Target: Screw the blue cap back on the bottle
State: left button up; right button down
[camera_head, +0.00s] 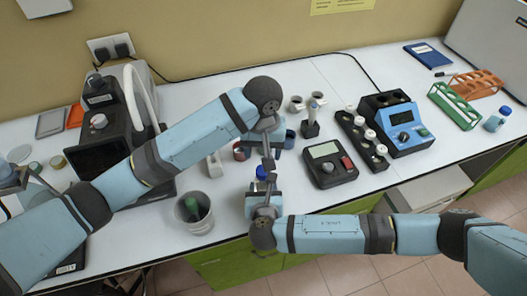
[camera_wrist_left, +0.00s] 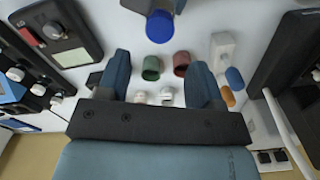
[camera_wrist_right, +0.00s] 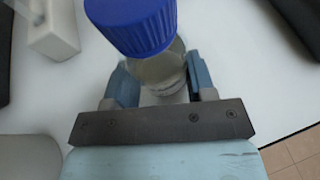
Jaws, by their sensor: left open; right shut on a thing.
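My right gripper (camera_head: 268,186) is shut on a clear glass bottle (camera_wrist_right: 165,74), which shows between its fingers in the right wrist view (camera_wrist_right: 155,85). The blue cap (camera_wrist_right: 137,27) sits on top of the bottle's mouth; I cannot tell how tight it is. In the head view the cap (camera_head: 262,172) shows just below my left gripper (camera_head: 268,163), and the bottle is mostly hidden by the grippers. In the left wrist view my left gripper (camera_wrist_left: 160,65) is open and empty, with the blue cap (camera_wrist_left: 159,27) beyond its fingertips, apart from them.
A grey cup (camera_head: 194,224) holding something green stands left near the front edge. A dark meter (camera_head: 327,163) lies right of the grippers, before a row of white-capped vials and a blue device (camera_head: 397,123). Green (camera_wrist_left: 151,68) and red (camera_wrist_left: 182,63) small containers stand behind the left gripper.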

aim_at(263, 182)
pick_arm(q)
jog(key=shift+f, duration=4.05)
jog(key=c, duration=0.9)
jog(key=m, duration=0.3)
